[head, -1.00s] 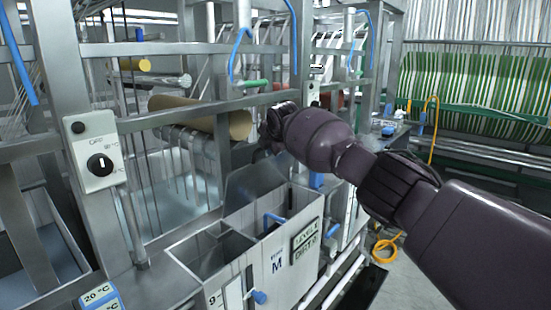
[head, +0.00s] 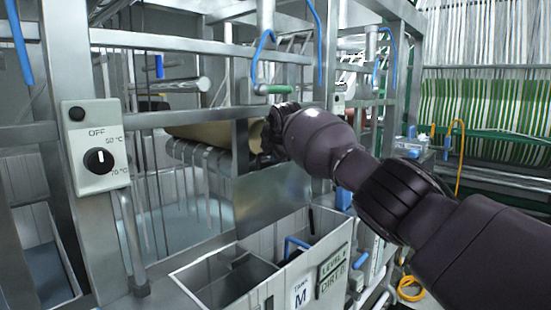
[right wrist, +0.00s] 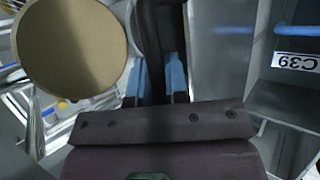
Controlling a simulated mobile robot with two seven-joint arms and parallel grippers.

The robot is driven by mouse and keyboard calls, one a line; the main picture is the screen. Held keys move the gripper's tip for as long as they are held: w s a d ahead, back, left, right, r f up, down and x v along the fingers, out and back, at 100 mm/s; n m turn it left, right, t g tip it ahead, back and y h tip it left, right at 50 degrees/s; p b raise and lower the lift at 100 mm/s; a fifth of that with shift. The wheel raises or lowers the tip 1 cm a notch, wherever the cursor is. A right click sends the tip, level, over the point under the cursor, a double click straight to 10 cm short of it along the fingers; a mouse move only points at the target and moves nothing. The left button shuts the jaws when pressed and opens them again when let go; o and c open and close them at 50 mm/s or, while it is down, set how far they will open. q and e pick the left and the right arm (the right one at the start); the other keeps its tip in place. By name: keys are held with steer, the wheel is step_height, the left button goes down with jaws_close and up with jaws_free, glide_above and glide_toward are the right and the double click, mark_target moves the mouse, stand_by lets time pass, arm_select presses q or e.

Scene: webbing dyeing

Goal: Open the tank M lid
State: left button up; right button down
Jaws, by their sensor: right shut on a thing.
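Tank M (head: 301,291) is the pale box at bottom centre of the head view, with an "M" label on its front. Its top is open, and its interior and a blue part inside show. A flat grey metal panel, the lid (head: 275,197), stands steeply raised at the tank's back edge. My right gripper (head: 268,138) is above the panel's upper edge. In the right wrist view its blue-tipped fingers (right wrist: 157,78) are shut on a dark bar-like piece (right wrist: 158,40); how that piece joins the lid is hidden. My left gripper is out of view.
A tan roll (head: 203,132) lies just behind my right gripper and shows close in the right wrist view (right wrist: 70,48). Steel frame posts and rails surround the tank. A dial box (head: 96,148) stands at left. A yellow hose (head: 410,289) lies at lower right.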

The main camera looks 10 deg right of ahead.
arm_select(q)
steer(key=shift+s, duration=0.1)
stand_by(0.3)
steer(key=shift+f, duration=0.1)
arm_select(e)
steer(key=c, duration=1.1)
jaws_free()
steer(key=shift+s+r+p, duration=0.25)
steer(key=shift+r+p, duration=0.1)
steer(key=shift+r, duration=0.15)
arm_select(q)
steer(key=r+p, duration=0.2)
steer(key=p, duration=0.1)
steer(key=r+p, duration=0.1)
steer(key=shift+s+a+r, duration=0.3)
arm_select(e)
steer(key=v, duration=1)
steer(key=shift+a+f, duration=0.1)
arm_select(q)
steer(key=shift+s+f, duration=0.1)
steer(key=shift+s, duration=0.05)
